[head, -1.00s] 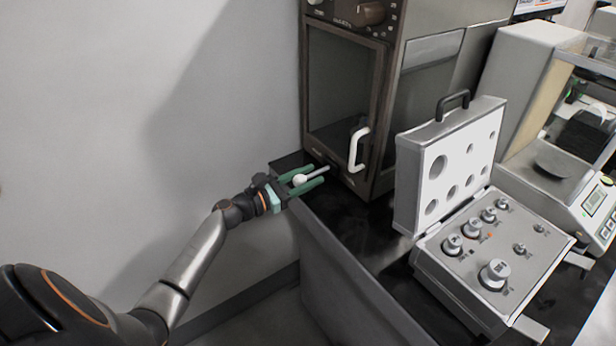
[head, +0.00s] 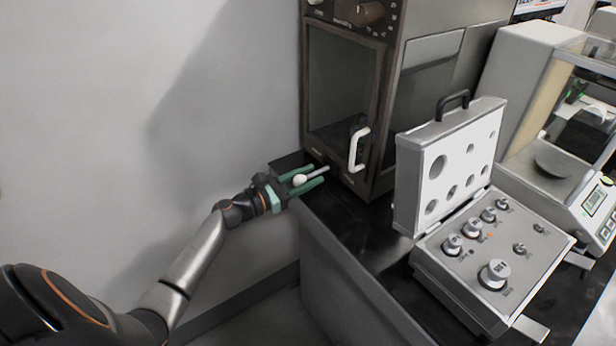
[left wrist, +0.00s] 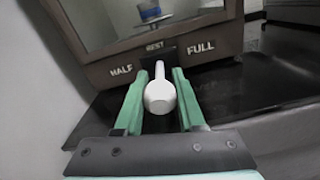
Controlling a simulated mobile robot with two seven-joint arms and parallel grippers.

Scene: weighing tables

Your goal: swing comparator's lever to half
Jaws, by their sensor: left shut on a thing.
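The comparator (head: 340,85) is a tall dark brown cabinet with a glass door and a white handle. Its lever (head: 300,180), a pale rod with a rounded white knob, juts from the low front toward my left gripper (head: 317,174). In the left wrist view the lever (left wrist: 159,96) points at the REST label (left wrist: 154,47), with HALF (left wrist: 122,69) to the left and FULL (left wrist: 201,47) to the right. The green fingers of my left gripper (left wrist: 161,82) lie along both sides of the knob, shut on it. My right gripper is not in view.
An open grey weight case (head: 440,280) with several metal weights and an upright lid (head: 408,190) stands right of the comparator. A balance (head: 590,205) is at the far right. The black tabletop (head: 372,225) is bare before the comparator; a wall is at left.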

